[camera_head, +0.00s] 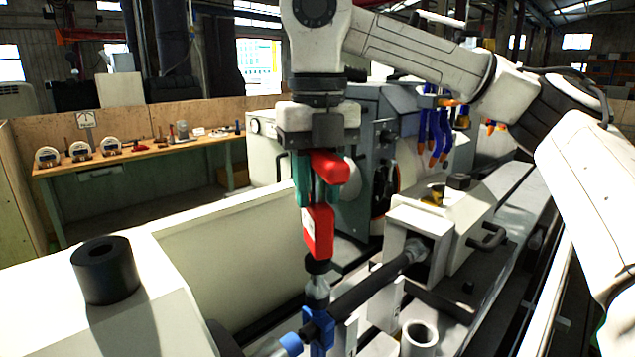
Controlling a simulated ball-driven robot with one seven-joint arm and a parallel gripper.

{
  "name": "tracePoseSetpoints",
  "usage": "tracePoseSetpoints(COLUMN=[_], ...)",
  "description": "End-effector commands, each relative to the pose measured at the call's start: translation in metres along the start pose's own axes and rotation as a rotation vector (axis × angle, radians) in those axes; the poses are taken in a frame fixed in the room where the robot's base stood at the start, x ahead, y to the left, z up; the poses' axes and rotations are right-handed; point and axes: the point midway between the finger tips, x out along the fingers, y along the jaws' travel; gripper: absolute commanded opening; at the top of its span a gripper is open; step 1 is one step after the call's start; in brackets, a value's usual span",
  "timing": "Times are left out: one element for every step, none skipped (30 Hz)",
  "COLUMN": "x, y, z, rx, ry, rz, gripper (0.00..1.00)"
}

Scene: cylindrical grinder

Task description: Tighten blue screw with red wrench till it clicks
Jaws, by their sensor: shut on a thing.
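My gripper (318,160) hangs at the upper middle of the head view, pointing down. It is shut on the red wrench (319,231), a red tool with a dark, teal-edged part between the fingers. The wrench is roughly upright, and its dark lower end (317,287) points down at a blue piece (318,328) near the bottom, which looks like the blue screw or its clamp. The tool's tip appears to meet the top of this piece, but I cannot tell whether it is seated.
The grinder's pale housing (445,222) with a handle stands right of the wrench. A light cover with a black knob (105,270) fills the lower left. A hollow cylinder (419,335) stands at the bottom. A workbench (100,165) with gauges is at the back left.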

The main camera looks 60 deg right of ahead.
Motion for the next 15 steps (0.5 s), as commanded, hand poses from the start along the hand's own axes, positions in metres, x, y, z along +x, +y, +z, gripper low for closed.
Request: tracePoseSetpoints(x=[0.002, 0.003, 0.004, 0.004, 0.005, 0.006, 0.007, 0.008, 0.009, 0.009, 0.010, 0.011, 0.012, 0.013, 0.014], y=[0.000, 0.000, 0.000, 0.000, 0.000, 0.000, 0.000, 0.000, 0.000, 0.000, 0.000, 0.000, 0.000, 0.000, 0.000], z=[0.000, 0.000, 0.000, 0.000, 0.000, 0.000, 0.000, 0.000, 0.000, 0.000, 0.000, 0.000, 0.000, 0.000, 0.000], rx=[0.000, 0.000, 0.000, 0.000, 0.000, 0.000, 0.000, 0.000, 0.000, 0.000, 0.000, 0.000, 0.000, 0.000, 0.000], ry=[-0.001, -0.001, -0.001, -0.001, -0.001, -0.001, -0.001, -0.001, -0.001, -0.001, -0.001, 0.000, -0.001, 0.000, 0.000], rz=[0.001, 0.001, 0.001, 0.001, 0.001, 0.001, 0.001, 0.001, 0.001, 0.001, 0.001, 0.000, 0.000, 0.000, 0.000], gripper=[0.00, 0.00, 0.00, 0.00, 0.00, 0.00, 0.00, 0.00, 0.00, 0.00, 0.00, 0.00, 0.00, 0.00, 0.00])
